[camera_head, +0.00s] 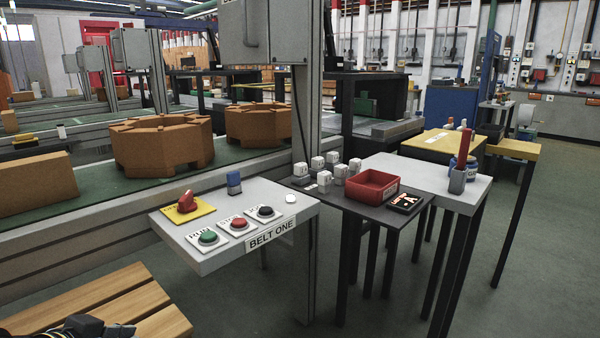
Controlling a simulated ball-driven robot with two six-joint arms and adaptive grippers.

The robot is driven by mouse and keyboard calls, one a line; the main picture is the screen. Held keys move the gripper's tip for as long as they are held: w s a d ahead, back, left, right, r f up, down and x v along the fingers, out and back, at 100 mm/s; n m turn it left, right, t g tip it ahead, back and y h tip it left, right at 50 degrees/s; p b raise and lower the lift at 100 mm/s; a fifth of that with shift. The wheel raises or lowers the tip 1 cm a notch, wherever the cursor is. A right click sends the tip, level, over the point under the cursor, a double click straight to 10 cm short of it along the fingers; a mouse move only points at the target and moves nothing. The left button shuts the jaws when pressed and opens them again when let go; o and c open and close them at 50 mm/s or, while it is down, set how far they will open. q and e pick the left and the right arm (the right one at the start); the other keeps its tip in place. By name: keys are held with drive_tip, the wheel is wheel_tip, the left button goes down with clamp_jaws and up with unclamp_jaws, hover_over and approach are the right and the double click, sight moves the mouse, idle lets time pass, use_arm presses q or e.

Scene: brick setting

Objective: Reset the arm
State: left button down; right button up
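Part of my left arm and what looks like its black gripper (95,327) show at the bottom left edge, over a wooden slatted surface (130,298). The frame cuts the gripper off, and I cannot see whether its fingers are open or shut. It is well apart from the control panel and touches nothing that I can make out. My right gripper is not in view.
Behind are a conveyor and brown octagonal parts (162,143). Right, a dark table holds white cubes and a red tray (372,185). Floor at lower right is clear.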

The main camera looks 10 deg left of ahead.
use_arm(q)
drive_tip(key=s+d+r+g, duration=0.25)
drive_tip(key=s+d, duration=0.25)
drive_tip(key=s, duration=0.3)
drive_tip(key=s+d+r+g, duration=0.1)
drive_tip(key=s+d+g, duration=0.3)
drive_tip(key=s, duration=0.3)
wheel_tip(320, 180, down, 26)
drive_tip(key=s+a+b, duration=0.2)
drive_tip(key=b, duration=0.1)
drive_tip(key=s+a+f+g+b, duration=0.1)
drive_tip(key=s+f+g+b, duration=0.1)
drive_tip(key=s+f, duration=1.8)
drive_tip(key=shift+s+a+f+h, duration=0.15)
drive_tip(key=shift+s+f+h, duration=0.05)
drive_tip(key=shift+s+h, duration=0.1)
